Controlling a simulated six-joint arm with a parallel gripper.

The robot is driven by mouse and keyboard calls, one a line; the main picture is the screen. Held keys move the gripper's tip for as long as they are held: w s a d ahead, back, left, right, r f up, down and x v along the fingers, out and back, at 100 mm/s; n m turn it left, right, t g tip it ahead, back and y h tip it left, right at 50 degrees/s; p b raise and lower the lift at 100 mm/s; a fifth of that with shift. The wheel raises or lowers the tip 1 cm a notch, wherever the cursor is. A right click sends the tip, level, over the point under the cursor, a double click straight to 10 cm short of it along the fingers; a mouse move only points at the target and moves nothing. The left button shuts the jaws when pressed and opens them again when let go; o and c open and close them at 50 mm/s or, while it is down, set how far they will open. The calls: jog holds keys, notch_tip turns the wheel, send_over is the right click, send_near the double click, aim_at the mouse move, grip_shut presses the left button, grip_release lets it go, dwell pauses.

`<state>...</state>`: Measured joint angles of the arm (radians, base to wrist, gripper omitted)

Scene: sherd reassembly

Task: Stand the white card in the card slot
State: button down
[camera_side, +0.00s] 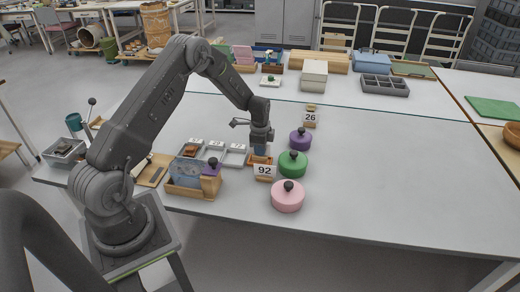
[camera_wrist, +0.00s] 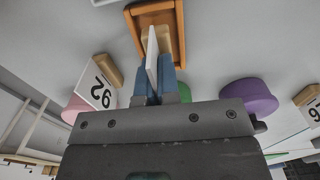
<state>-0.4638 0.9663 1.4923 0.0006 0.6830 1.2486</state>
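My gripper (camera_side: 260,150) points down over a small orange-rimmed wooden tray (camera_side: 253,160) near the middle of the table. In the wrist view the blue fingers of my gripper (camera_wrist: 154,88) are closed on a thin white card (camera_wrist: 152,52), seen nearly edge-on. The card's far edge lies over a pale wooden block (camera_wrist: 166,40) inside the orange tray (camera_wrist: 180,22). I cannot tell whether the card's edge is in a slot or just above the block. In the side view the fingers and the numbered card in front hide the held card.
A card marked 92 (camera_side: 264,170) stands in a wooden block just in front of my gripper. Another marked 26 (camera_side: 310,117) stands farther back. Purple (camera_side: 300,141), green (camera_side: 292,165) and pink (camera_side: 288,197) knobbed lids lie to the right. A wooden box (camera_side: 194,188) stands left.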

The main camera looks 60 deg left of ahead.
jog(key=shift+f, duration=0.75)
dwell(1.2)
dwell(0.5)
jog(key=c, duration=1.3)
grip_release()
jog(key=shift+r, duration=0.1)
notch_tip(320, 180, up, 14)
jog(key=shift+f, duration=0.15)
